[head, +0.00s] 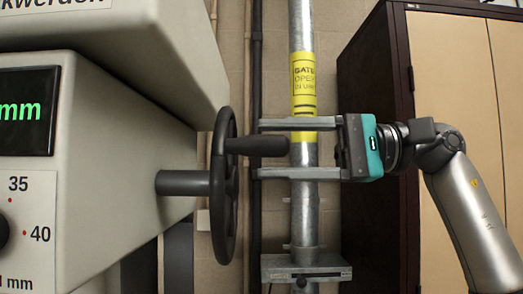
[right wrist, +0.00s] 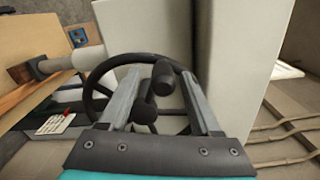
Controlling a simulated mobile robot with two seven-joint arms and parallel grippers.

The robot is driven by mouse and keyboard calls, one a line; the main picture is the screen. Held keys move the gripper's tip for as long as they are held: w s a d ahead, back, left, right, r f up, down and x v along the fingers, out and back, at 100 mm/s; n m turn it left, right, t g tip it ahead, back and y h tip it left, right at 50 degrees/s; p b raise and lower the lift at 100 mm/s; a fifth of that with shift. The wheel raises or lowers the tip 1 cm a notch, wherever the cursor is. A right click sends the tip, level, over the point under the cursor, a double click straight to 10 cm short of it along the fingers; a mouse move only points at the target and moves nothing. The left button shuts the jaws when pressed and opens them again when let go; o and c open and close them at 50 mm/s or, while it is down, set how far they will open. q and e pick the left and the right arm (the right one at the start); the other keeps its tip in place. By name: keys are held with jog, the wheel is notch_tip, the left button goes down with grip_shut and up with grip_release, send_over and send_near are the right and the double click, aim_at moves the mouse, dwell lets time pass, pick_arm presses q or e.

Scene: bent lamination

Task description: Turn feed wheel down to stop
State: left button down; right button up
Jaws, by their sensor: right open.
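The feed wheel (head: 219,201) is a dark spoked handwheel, seen nearly edge-on, on a grey shaft at the right side of the machine. Its crank handle (head: 246,146) sticks out to the right. My right gripper (head: 261,149) is open, with one finger above the handle and one below, both apart from it. In the right wrist view, the wheel (right wrist: 112,62) lies beyond the fingers, and the round handle end (right wrist: 163,78) shows between them. My left gripper is not in view.
The machine housing (head: 125,150) fills the left, with a green "mm" display (head: 25,110) and a dial (head: 3,230). A galvanized pipe (head: 303,225) with a yellow label (head: 304,80) stands behind the gripper. A dark-framed cabinet (head: 372,70) is at right.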

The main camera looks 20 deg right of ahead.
jog(key=v, duration=1.2)
jog(key=shift+d, duration=0.3)
